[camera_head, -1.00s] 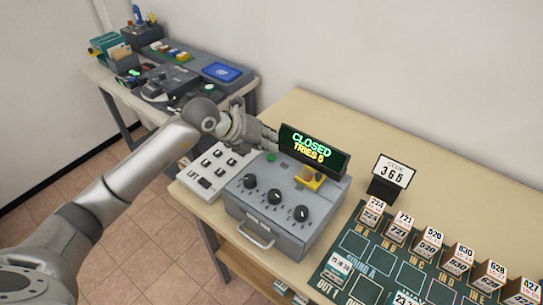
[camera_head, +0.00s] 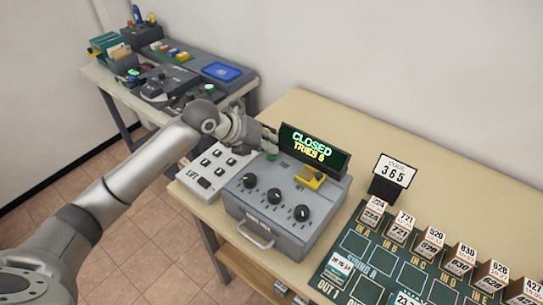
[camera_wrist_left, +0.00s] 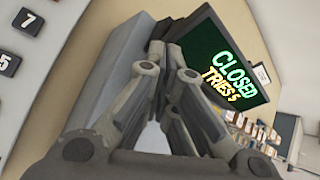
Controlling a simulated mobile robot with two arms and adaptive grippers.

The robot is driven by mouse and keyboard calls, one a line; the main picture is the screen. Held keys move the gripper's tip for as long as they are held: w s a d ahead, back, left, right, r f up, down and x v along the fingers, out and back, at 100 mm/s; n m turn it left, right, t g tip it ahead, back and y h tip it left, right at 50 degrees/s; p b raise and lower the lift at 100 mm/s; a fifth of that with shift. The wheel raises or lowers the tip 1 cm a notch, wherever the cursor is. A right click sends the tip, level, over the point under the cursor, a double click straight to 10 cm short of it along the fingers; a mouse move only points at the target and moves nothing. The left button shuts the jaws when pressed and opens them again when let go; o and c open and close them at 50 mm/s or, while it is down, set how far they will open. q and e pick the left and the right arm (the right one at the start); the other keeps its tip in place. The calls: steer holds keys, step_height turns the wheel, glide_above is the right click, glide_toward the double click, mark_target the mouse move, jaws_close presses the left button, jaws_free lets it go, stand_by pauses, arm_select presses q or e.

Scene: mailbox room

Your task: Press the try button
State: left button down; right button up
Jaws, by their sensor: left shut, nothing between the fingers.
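The grey control box (camera_head: 285,225) stands on the wooden table, with three black dials on its sloping front. A small green button (camera_head: 271,157) is on its top at the back left, and a yellow block with a dark part (camera_head: 310,178) is to its right. No label tells which is the try button. The display (camera_head: 314,150) reads CLOSED and TRIES with a digit I cannot read surely; it also shows in the wrist view (camera_wrist_left: 222,80). My left gripper (camera_head: 270,140) is shut and empty, just behind and above the green button beside the display. Contact cannot be told.
A white keypad panel (camera_head: 214,167) lies left of the box, under my left arm. A second desk (camera_head: 105,80) with equipment is at the back left.

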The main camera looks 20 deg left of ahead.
arm_select(q)
steer(key=shift+f+b, duration=0.3)
steer(key=shift+f, duration=0.1)
stand_by(0.3)
steer(key=shift+s+f, duration=0.25)
steer(key=shift+f, duration=0.25)
stand_by(0.4)
steer(key=shift+r, duration=0.1)
steer(key=shift+w+r+p, duration=0.2)
steer(key=shift+r+p, duration=0.1)
steer(key=shift+r, duration=0.4)
steer(key=shift+w+d+r, duration=0.1)
steer(key=shift+r, duration=0.25)
steer(key=shift+r+p, duration=1.7)
steer(key=shift+r, duration=0.8)
steer(key=shift+f, duration=0.1)
